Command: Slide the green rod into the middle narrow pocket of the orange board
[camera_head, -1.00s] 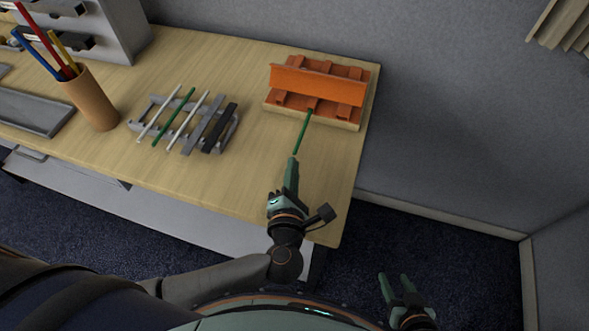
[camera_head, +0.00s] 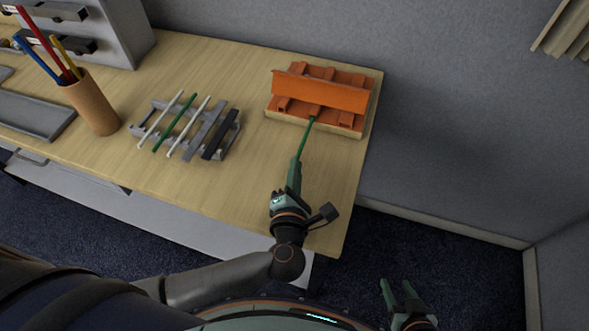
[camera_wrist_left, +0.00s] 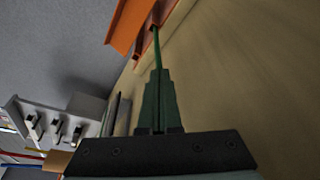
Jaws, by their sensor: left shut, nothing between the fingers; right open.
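The orange board (camera_head: 320,92) sits on a pale wooden base at the table's far right, with narrow pockets along its front. A green rod (camera_head: 306,138) points from my left gripper (camera_head: 297,163) to the middle pocket's front. Its far end meets the pocket's mouth; I cannot tell how far inside it is. My left gripper is shut, and the rod's near end is at its fingertips. The wrist view shows the rod (camera_wrist_left: 156,48) in line with the closed fingers (camera_wrist_left: 158,75). My right gripper (camera_head: 396,286) is open and empty, off the table over the floor.
A grey rack (camera_head: 233,128) holds white, green, grey and black bars left of centre. A brown cup (camera_head: 92,103) with coloured sticks and a grey tray (camera_head: 40,112) stand further left. Bare tabletop lies between rack and board. A wall stands right of the table.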

